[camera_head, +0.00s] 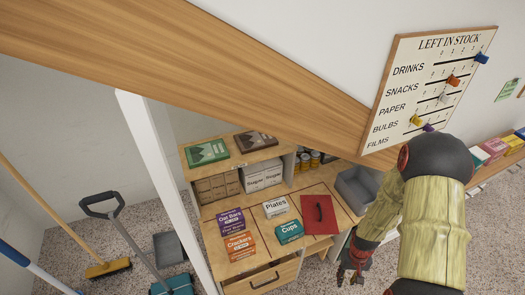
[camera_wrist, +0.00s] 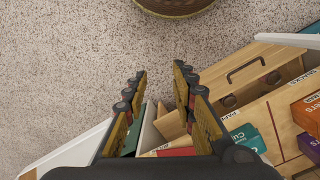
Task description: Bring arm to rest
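My arm comes in from the right in the head view, with a yellowish link and dark joints. My gripper (camera_head: 356,262) points down in front of the right side of the wooden cabinet. In the wrist view, my gripper (camera_wrist: 160,82) has its two fingers apart with a clear gap and nothing between them. Beyond the fingertips is the speckled floor (camera_wrist: 75,70). The cabinet's drawer front (camera_wrist: 255,70) lies to the right of the fingers.
The cabinet top (camera_head: 262,245) bears Oat Bars (camera_head: 231,221), Crackers (camera_head: 239,246), Plates (camera_head: 276,207), Cups (camera_head: 289,231) and a red lid-like panel (camera_head: 318,214). A grey bin (camera_head: 356,187) stands beside it. A stock board (camera_head: 430,90) hangs above. Brooms (camera_head: 108,268) stand at left.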

